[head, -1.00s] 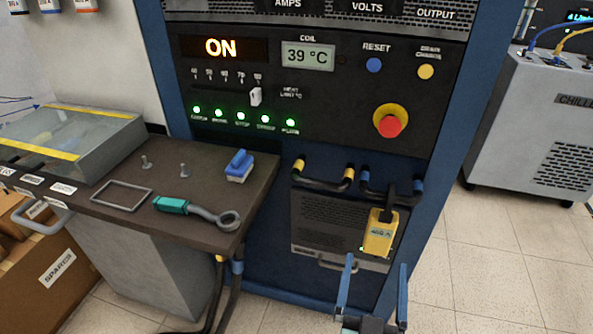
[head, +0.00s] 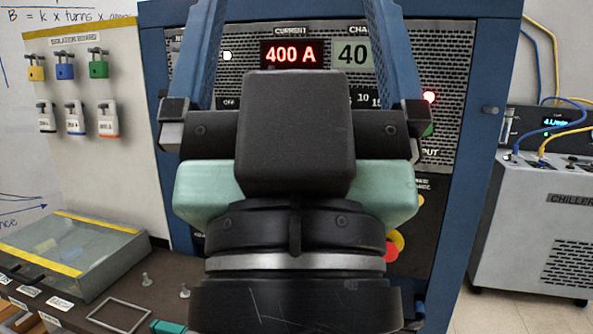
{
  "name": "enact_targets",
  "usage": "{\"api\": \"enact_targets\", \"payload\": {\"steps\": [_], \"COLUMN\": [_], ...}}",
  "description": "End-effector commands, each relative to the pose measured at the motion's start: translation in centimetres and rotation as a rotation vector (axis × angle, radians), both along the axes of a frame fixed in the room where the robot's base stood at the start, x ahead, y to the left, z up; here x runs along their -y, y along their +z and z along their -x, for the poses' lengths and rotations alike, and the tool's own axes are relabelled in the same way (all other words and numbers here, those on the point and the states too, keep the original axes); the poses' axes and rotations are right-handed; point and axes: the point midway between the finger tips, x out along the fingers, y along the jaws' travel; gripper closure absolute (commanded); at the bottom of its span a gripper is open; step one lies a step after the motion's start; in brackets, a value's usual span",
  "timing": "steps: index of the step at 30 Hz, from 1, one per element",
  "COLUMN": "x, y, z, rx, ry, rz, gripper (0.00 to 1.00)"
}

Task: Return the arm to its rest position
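My gripper (head: 292,110) stands large in the middle of the head view, raised in front of the power supply cabinet (head: 455,70). Its two blue fingers (head: 205,50) point up and are spread wide apart, with nothing seen between them but the panel behind. The fingertips run out of the top of the picture. My wrist hides most of the cabinet's lower front, including most of the yellow and red stop button (head: 394,245). The red display (head: 295,54) reads 400 A.
The dark bench (head: 165,268) with a clear-lidded box (head: 75,245) is at lower left. Padlocks (head: 98,65) hang on the isolation board. The chiller (head: 535,220) stands at right, with bare floor (head: 490,315) before it.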

Motion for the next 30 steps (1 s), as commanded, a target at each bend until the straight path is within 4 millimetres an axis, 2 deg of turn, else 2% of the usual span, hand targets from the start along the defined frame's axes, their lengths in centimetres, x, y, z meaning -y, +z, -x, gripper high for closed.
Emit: {"api": "enact_targets", "payload": {"steps": [1, 12, 15, 21, 30], "x": [0.0, 0.0, 0.0, 0.0, 0.0], "y": [2.8, 14.0, 16.4, 18.8, 18.8], "z": [0.0, -0.1, -0.1, -0.1, -0.1], "rx": [0.000, -0.002, -0.003, -0.003, -0.002], "ry": [0.000, 0.000, 0.000, 0.000, 0.000], "rz": [0.000, 0.000, 0.000, 0.000, 0.000], "gripper": [0.00, 0.00, 0.00, 0.00, 0.00]}}
